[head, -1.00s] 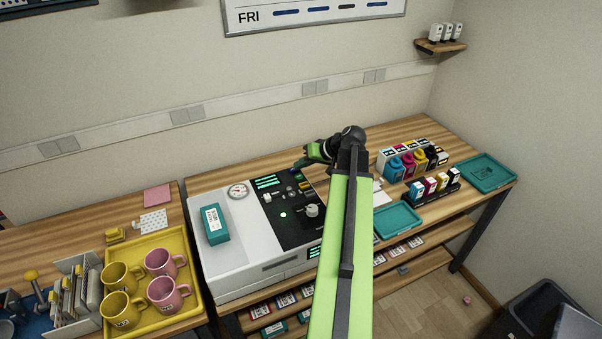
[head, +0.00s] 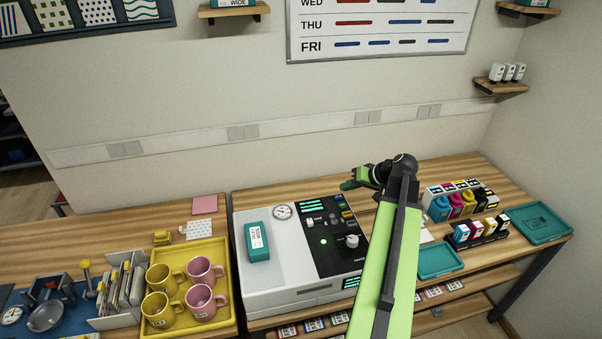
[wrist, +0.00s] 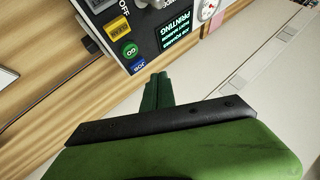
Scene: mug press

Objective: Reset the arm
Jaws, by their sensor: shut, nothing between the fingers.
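My green arm reaches out over the table in the head view, bent at a dark joint. My gripper (head: 350,184) is at its end, above the back right part of the white press (head: 285,285) and its dark control panel (head: 325,235). In the wrist view my gripper (wrist: 158,88) shows its green fingers together and empty, beside the panel's blue and green buttons (wrist: 130,51). The panel's screen (wrist: 180,37) reads "PRINTING". I cannot tell whether the fingertips touch anything.
A yellow tray (head: 226,252) with yellow and pink mugs stands left of the press. A teal box (head: 258,242) lies on the press. Ink bottles (head: 456,206), cartridges and teal trays (head: 543,222) are at the right. The wall is behind the table.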

